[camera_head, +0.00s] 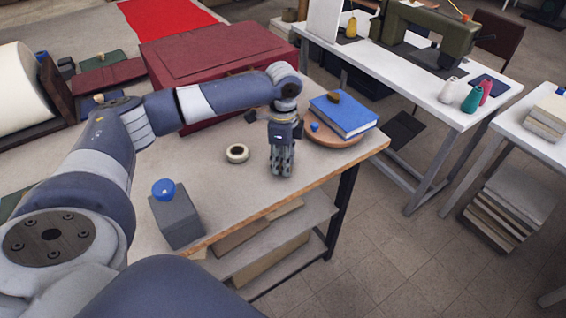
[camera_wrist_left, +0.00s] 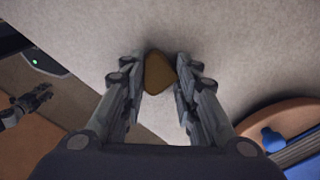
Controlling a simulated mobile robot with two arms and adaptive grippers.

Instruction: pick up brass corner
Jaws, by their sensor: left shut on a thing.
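The brass corner (camera_wrist_left: 159,73) shows as a small brown-gold rounded piece between the two fingers of my left gripper (camera_wrist_left: 159,85) in the left wrist view. The gripper is shut on it. In the head view my left gripper (camera_head: 281,174) points down over the front right of the worktable (camera_head: 215,190), and its fingers hide the piece there. A similar brownish piece (camera_head: 333,97) lies on the blue book (camera_head: 345,115). What looks like my right gripper (camera_wrist_left: 30,102) shows small and dark at the left of the wrist view; its jaws are unclear.
The book lies on a round wooden board (camera_head: 338,141) right of the gripper, with a small blue knob (camera_head: 315,127) by it. A grey block (camera_head: 177,222) with a blue ball stands near the front edge. A red case (camera_head: 215,60) is behind.

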